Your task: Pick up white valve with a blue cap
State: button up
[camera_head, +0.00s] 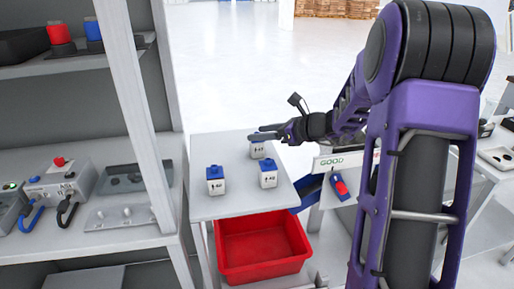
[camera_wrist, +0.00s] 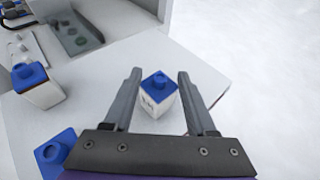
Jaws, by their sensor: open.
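Three white valves with blue caps stand on a small grey table (camera_head: 225,206). One valve (camera_head: 215,181) is at the left and another (camera_head: 268,175) at the front right. A third valve (camera_head: 257,150) is at the back, with its top partly hidden by my gripper (camera_head: 268,132). In the wrist view, this valve (camera_wrist: 159,93) lies between the two fingers of my gripper (camera_wrist: 159,80), with a gap on each side. The fingers are open and hold nothing. The other two valves (camera_wrist: 38,88) and (camera_wrist: 56,155) show at the left, the lower one partly cut off.
A red bin (camera_head: 262,250) sits below the table. A grey shelf (camera_head: 125,85) with devices stands close at the left. A panel marked GOOD (camera_head: 335,162) is at the right. Open floor (camera_head: 235,60) lies behind the table.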

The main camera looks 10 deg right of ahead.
jog(key=shift+x, duration=1.05)
jog(key=shift+s, duration=0.1)
grip_shut()
jog(key=shift+d+f, duration=0.1)
